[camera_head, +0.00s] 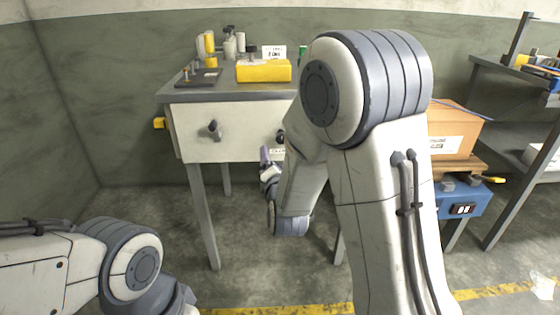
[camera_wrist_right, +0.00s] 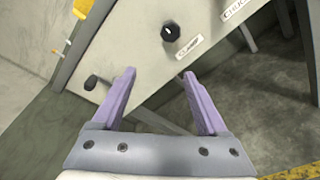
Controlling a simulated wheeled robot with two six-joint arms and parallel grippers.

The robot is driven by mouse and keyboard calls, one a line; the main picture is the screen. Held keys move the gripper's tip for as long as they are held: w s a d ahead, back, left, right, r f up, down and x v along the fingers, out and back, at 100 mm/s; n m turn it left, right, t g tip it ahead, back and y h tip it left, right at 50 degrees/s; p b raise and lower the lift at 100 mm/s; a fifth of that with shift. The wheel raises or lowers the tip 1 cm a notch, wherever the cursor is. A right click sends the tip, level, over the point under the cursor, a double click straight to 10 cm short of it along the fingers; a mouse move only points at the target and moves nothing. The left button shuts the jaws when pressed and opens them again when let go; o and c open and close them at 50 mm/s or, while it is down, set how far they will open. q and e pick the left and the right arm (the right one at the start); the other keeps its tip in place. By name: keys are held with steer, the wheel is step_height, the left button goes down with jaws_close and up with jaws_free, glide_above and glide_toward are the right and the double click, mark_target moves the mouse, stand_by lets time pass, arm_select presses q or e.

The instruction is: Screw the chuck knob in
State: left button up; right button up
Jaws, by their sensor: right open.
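A black round knob (camera_wrist_right: 170,31) sits on the pale front panel of the bench in the right wrist view, with a small label beside it. It also shows in the head view (camera_head: 281,137), partly behind my right arm. Another label, seeming to begin "CHUC", is cut off at the top right of the wrist view, so I cannot tell which knob is the chuck knob. My right gripper (camera_wrist_right: 162,98) is open and empty in front of the panel, its purple fingers below the knob in the picture. In the head view the gripper (camera_head: 266,160) is partly hidden. My left gripper is out of view.
A dark lever handle (camera_head: 214,130) sticks out of the panel's left part. The bench top (camera_head: 215,97) holds a yellow block (camera_head: 263,71) and several small parts. A cardboard box (camera_head: 455,130) and a blue unit (camera_head: 458,201) stand at right. Floor in front is clear.

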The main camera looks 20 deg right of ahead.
arm_select(q)
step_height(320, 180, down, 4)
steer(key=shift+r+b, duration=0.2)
steer(key=shift+b, duration=1.05)
arm_select(e)
steer(key=w+d+n+t+h, duration=0.1)
steer(key=w+d, duration=0.5)
steer(key=w, duration=0.4)
steer(key=shift+f+n+h, duration=0.2)
steer(key=shift+n+h, duration=0.1)
steer(key=shift+h, duration=0.1)
steer(key=shift+w, duration=0.1)
steer(key=shift+c, duration=0.3)
jaws_close()
